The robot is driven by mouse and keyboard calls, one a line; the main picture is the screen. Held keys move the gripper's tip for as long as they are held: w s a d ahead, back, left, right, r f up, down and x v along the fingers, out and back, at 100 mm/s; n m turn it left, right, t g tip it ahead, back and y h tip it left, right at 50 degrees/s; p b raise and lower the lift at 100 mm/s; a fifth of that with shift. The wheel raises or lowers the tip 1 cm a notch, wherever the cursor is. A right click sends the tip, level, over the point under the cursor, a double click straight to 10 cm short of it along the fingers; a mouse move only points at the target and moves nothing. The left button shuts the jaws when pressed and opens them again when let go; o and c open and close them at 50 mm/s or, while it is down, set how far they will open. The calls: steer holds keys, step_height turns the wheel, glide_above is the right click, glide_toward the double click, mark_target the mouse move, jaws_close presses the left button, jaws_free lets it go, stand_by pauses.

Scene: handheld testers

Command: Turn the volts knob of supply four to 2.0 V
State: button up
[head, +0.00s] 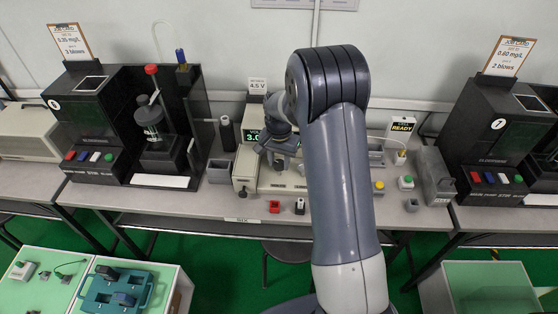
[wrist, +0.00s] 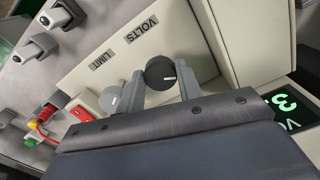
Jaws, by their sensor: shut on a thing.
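The power supply (head: 246,168) stands on the middle bench, partly hidden by my arm. Its green display (head: 252,138) starts with 3.0 in the head view; the rest is hidden. In the wrist view the display (wrist: 288,108) is cut off and shows a 3. The black volts knob (wrist: 160,70), with a white pointer line, sits under the VOLTS label. My gripper (wrist: 163,86) has one finger on each side of this knob and is shut on it. In the head view my gripper (head: 280,160) is at the supply's front, its fingertips unclear.
A grey limit knob (wrist: 112,97) sits close beside my left finger in the wrist view. A card reading 4.5 V (head: 257,86) stands behind the supply. A red socket piece (head: 274,206) lies in front. A READY sign (head: 402,124) stands to the right.

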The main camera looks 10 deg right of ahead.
mark_target(279, 163)
steer(key=n+b, duration=0.1)
steer(key=n, duration=0.3)
steer(key=shift+n, duration=1.6)
steer(key=o, duration=1)
step_height(279, 163, up, 11)
steer(key=shift+b, duration=0.3)
